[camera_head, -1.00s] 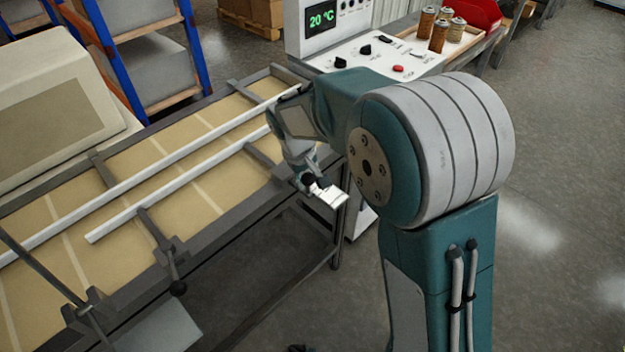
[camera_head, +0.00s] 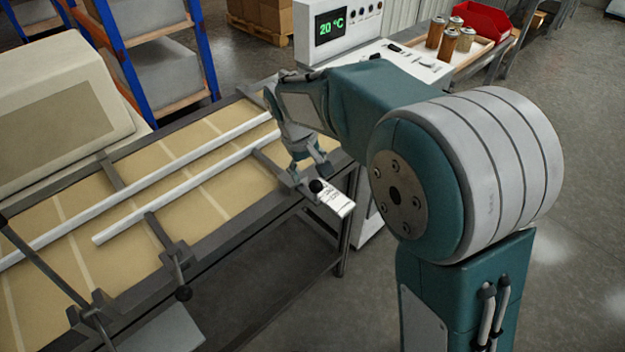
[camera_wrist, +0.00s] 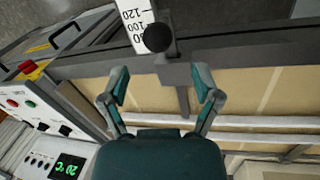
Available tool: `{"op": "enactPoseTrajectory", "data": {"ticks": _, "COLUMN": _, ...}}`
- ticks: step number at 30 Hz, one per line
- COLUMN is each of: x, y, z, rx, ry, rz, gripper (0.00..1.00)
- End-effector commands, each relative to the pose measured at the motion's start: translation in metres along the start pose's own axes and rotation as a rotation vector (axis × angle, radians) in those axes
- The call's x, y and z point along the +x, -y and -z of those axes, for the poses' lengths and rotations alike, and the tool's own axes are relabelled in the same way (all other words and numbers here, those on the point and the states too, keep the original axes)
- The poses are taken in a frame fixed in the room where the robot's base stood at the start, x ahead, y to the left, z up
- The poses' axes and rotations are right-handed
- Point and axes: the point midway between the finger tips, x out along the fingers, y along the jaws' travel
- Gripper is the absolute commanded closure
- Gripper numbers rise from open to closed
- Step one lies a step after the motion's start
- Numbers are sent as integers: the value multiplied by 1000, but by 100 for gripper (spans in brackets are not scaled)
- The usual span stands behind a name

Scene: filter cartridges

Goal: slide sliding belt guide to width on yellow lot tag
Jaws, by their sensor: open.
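The sliding belt guide is the near white rail (camera_head: 180,195) over the tan belt, carried on dark cross rods. A black ball knob (camera_head: 317,186) stands at the table's near edge beside a white scale plate (camera_head: 338,199). In the wrist view the knob (camera_wrist: 158,38) covers part of the scale (camera_wrist: 136,14), where 120 and 100 are readable. My gripper (camera_head: 312,168) is open and empty, close to the knob. In the wrist view its fingers (camera_wrist: 161,88) are spread, with the knob beyond the tips. I cannot make out a yellow lot tag.
A second white rail (camera_head: 130,190) runs parallel behind. The control box with a green display (camera_head: 331,22) stands behind my arm. A red bin (camera_head: 482,22) and brown cartridges (camera_head: 436,32) are beyond it.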

Motion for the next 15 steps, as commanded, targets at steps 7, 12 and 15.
{"op": "enactPoseTrajectory", "data": {"ticks": 7, "x": -45, "y": 1, "z": 2, "rx": 0, "ry": -2, "rz": 0, "gripper": 19}}
{"op": "enactPoseTrajectory", "data": {"ticks": 12, "x": -57, "y": 1, "z": 1, "rx": 0, "ry": 1, "rz": 1, "gripper": 19}}
{"op": "enactPoseTrajectory", "data": {"ticks": 15, "x": -58, "y": 1, "z": 1, "rx": 0, "ry": 2, "rz": 1, "gripper": 19}}
